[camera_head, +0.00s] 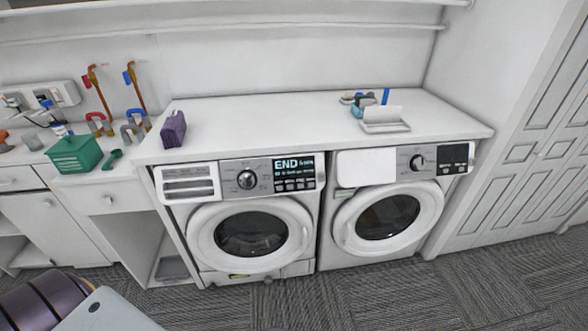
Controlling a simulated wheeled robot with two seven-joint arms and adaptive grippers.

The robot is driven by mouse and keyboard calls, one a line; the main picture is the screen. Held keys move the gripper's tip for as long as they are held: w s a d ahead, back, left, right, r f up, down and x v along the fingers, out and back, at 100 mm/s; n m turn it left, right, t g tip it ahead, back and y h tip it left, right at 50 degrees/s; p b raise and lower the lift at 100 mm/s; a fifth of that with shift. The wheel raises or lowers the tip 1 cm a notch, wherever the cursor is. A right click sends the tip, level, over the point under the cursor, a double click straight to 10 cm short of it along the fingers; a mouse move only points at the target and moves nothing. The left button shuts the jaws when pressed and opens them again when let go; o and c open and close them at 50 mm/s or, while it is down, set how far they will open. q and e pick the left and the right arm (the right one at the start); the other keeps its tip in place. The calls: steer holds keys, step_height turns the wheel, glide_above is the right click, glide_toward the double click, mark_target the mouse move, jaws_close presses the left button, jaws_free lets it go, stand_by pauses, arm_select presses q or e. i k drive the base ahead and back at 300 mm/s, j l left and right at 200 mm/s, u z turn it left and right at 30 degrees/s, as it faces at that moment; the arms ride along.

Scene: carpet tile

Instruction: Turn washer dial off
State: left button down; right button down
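Two white front-loading machines stand side by side under a white counter. The left machine (210,217) has a round dial (247,180) on its panel, beside a lit display (294,172) that reads "END". The right machine (338,240) has a dial (417,162) and a dark display (455,158). Both round doors look shut. Which one is the washer is not clearly labelled, and the dial markings are too small to read. Neither gripper is in view; nothing touches either dial.
On the counter (260,120) are a purple box (173,130) and a white tray-like item (385,120). A green box (75,154) stands at left below pipes. A white closet door (530,140) is at right. The carpet floor (420,295) before the machines is clear.

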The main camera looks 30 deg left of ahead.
mark_target(246, 179)
steer(key=k+j+u, duration=0.15)
steer(key=u, duration=1)
